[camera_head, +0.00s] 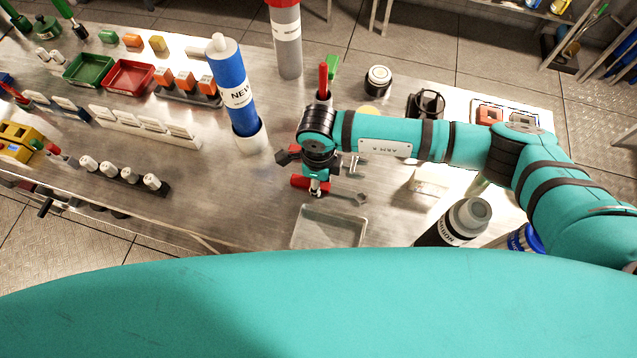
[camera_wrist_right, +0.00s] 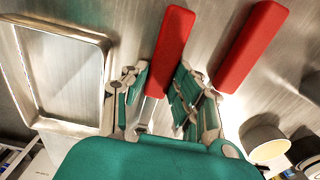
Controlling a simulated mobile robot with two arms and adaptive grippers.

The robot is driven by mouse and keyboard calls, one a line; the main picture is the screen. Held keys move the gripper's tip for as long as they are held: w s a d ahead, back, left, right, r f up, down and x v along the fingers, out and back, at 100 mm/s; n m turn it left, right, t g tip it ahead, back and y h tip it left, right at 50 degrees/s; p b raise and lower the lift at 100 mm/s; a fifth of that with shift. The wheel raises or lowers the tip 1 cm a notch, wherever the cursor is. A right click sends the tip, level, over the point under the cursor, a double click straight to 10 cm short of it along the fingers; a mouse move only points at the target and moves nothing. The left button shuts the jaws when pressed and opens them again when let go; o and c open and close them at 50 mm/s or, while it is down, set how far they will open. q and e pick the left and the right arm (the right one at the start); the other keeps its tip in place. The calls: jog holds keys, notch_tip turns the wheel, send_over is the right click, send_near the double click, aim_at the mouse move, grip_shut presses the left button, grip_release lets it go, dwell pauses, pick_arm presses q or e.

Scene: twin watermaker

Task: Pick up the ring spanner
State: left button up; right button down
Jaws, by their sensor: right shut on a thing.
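The ring spanner has a red handle (camera_head: 300,183) and a silver shank ending in a ring (camera_head: 361,198). It is at the middle of the bench, just behind the shallow metal tray. My right gripper (camera_head: 317,188) is over it, pointing down, shut on it near where handle and shank meet. In the right wrist view the red handle (camera_wrist_right: 172,45) comes out from between the fingers (camera_wrist_right: 160,105); the ring end is hidden there. I cannot tell whether the spanner touches the bench. My left gripper is not in view.
A second red-handled tool (camera_wrist_right: 250,45) lies beside the spanner; its silver end (camera_head: 356,165) shows past my wrist. The empty metal tray (camera_head: 330,213) is close in front. A blue cylinder (camera_head: 232,85) stands to the left, and a dark bottle (camera_head: 437,234) to the right.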

jog(key=shift+r, duration=0.1)
dwell(0.3)
jog(key=shift+r, duration=0.3)
notch_tip(320, 180, up, 9)
jog(key=b, duration=0.3)
jog(key=shift+r, duration=0.15)
jog(key=c, duration=1.7)
grip_release()
grip_shut()
